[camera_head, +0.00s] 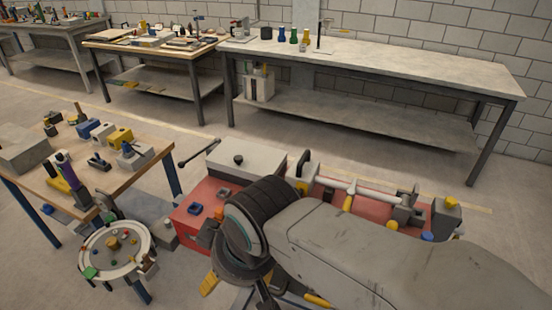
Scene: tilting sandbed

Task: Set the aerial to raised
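No part here is plainly an aerial. A thin dark rod (198,152) with a knob at its end leans out at the left of a grey-topped red unit (245,160); I cannot tell whether it is the aerial. My grey arm reaches in from the lower right and ends in a thick black ribbed joint in front of the red unit. My gripper lies around or below that joint, mostly hidden; its fingertips cannot be made out, nor whether it holds anything.
A red bench (335,196) carries a pale horizontal bar with yellow and dark fittings. A round white tray (148,240) with small parts stands at the lower left. A wooden table (150,166) with several blocks is at left. Long workbenches (440,72) line the wall, with open floor before them.

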